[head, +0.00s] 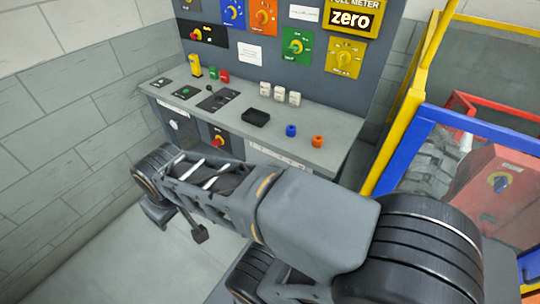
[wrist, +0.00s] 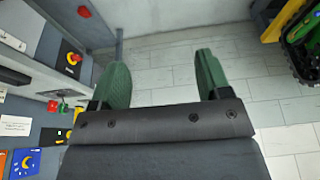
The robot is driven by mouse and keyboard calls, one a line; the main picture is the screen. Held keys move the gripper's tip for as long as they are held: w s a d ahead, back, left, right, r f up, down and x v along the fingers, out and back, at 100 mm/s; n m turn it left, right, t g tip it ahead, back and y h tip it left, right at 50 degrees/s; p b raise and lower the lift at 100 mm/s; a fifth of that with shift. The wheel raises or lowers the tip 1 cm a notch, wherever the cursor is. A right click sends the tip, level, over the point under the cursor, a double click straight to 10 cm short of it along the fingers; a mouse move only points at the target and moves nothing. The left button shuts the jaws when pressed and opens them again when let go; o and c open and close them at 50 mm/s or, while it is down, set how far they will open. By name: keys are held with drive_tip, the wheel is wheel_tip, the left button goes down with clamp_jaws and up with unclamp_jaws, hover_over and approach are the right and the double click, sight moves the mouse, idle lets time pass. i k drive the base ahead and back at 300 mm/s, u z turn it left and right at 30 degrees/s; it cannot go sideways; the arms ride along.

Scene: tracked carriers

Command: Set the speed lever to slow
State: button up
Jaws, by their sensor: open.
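A small lever with a dark knob stands in a black slotted plate (head: 217,99) on the console top in the head view. It may be the speed lever, but its label is too small to read. My gripper (wrist: 161,62) shows in the wrist view with its two green fingers apart and nothing between them. Pale tiled floor lies beyond the fingers, and the console front is to their left. In the head view my arm crosses in front of the console, and I cannot make out the fingers there. The gripper is apart from the lever plate.
The console top (head: 335,153) also carries a black tray (head: 256,117), white switches (head: 280,94), a blue knob (head: 291,130) and an orange knob (head: 318,141). Dial panels cover the upright board behind. A blue and yellow frame (head: 402,137) stands at the right. Floor in front is clear.

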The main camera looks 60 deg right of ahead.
sight(208, 88)
drive_tip(key=z, duration=1.75)
drive_tip(key=k, duration=0.6)
drive_tip(key=u, duration=0.6)
drive_tip(key=i, duration=0.65)
drive_tip(key=u, duration=0.8)
drive_tip(key=i, duration=1)
drive_tip(key=z, duration=0.5)
drive_tip(key=i, duration=0.95)
drive_tip(key=z, duration=0.7)
